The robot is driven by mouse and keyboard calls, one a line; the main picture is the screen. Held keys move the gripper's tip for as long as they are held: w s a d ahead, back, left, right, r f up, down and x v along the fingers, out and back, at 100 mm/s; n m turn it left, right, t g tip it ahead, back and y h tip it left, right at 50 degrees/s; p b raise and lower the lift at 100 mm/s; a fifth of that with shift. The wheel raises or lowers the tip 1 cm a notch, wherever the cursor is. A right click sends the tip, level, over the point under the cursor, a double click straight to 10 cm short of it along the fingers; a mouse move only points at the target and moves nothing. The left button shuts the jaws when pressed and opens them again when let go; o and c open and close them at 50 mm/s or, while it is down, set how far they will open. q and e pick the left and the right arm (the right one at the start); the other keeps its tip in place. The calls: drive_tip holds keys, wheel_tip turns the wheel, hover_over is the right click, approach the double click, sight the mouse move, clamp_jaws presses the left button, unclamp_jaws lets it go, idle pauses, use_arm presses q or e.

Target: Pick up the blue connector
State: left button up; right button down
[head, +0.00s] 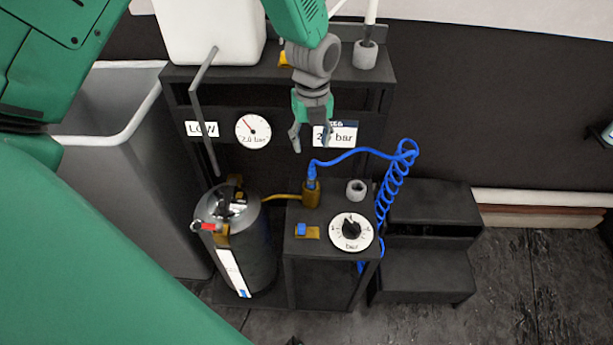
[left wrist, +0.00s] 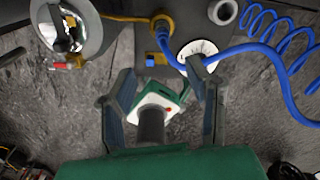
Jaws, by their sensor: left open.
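The blue connector (head: 311,173) stands upright in a brass fitting (head: 311,194) on top of the dark cabinet. A blue hose runs from it to the right into a coil (head: 392,187). In the left wrist view the connector (left wrist: 166,42) shows at the top, with the hose curving right. My left gripper (head: 313,130) is open and empty, pointing down above the connector and apart from it. In the left wrist view its fingers (left wrist: 162,75) are spread, and the hose passes near the right fingertip. My right gripper is not in view.
A pressure tank (head: 255,250) stands left of the cabinet. A dial (head: 351,232), a grey holder (head: 356,189) and a small blue block (head: 301,229) are on the cabinet top. A gauge (head: 253,131) and display (head: 337,134) sit behind. Black steps (head: 430,205) stand to the right.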

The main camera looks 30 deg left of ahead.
use_arm(q)
drive_tip(key=shift+w+d, duration=0.1)
drive_tip(key=shift+w, duration=0.05)
hover_over(315, 178)
wheel_tip(315, 178, down, 6)
drive_tip(key=f, duration=0.1)
drive_tip(key=a+f, duration=0.1)
drive_tip(key=f, duration=0.1)
drive_tip(key=a+f+b, duration=0.1)
drive_tip(key=shift+f, duration=0.35)
drive_tip(key=shift+d+f, duration=0.3)
drive_tip(key=shift+f, duration=0.35)
drive_tip(key=shift+d+f, duration=0.3)
drive_tip(key=shift+f, duration=0.3)
drive_tip(key=shift+w+d, duration=0.25)
drive_tip(key=shift+a, duration=0.1)
drive_tip(key=shift+c, duration=0.3)
drive_tip(key=shift+s+a, duration=0.15)
drive_tip(key=shift+a, duration=0.1)
drive_tip(key=c, duration=0.7)
drive_tip(key=shift+a, duration=0.2)
clamp_jaws()
drive_tip(key=shift+a, duration=0.1)
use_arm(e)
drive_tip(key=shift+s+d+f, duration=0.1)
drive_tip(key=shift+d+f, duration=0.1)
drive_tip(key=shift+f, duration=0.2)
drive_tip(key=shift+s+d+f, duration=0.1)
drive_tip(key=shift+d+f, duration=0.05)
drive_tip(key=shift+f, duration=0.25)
